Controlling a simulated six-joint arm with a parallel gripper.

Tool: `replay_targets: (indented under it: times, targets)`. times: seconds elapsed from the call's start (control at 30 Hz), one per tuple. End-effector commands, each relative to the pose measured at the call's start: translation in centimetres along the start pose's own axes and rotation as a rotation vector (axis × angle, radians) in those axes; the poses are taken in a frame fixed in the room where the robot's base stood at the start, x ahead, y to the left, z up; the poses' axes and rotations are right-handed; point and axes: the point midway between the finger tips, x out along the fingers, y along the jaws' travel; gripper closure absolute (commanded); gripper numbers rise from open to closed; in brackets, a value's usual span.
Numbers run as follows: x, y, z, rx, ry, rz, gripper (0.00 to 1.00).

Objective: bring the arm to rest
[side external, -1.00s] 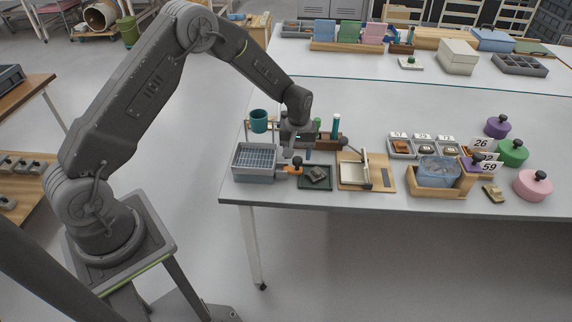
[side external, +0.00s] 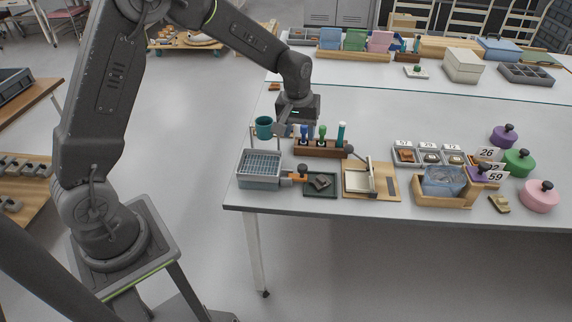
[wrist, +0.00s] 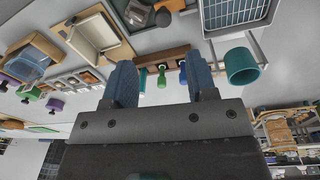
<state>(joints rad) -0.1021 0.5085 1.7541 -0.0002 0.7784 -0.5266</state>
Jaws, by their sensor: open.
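My gripper (side external: 291,128) is raised over the back left part of the white table (side external: 330,228), behind the wooden tool rack (side external: 322,149). In the wrist view my gripper (wrist: 163,85) shows two blue fingers standing well apart with nothing held between them. The rack's green-handled tool (wrist: 161,76) appears in the gap between the fingers, farther off, and a blue-handled tool (wrist: 183,73) is beside the right finger. In the side view the fingertips are partly lost against the tools and the teal cup (side external: 264,127).
The grey basket (side external: 259,185), dark green tray (side external: 334,190) and wooden board (side external: 388,190) lie along the front. A blue water tub (side external: 440,181), labelled trays (side external: 430,145) and purple, green and pink lidded weights (side external: 539,197) stand to the right.

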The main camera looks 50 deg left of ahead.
Motion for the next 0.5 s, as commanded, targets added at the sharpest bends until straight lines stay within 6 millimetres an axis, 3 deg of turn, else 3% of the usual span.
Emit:
replay_targets:
  times: [0.03,0.2,0.5]
  targets:
    - [-2.5,-0.2,1.0,0.035,0.025,0.015,0.48]
    - [-9.0,-1.5,4.8,0.159,0.092,0.05,0.48]
    - [-16.5,-5.3,13.0,0.374,0.219,0.099,0.48]
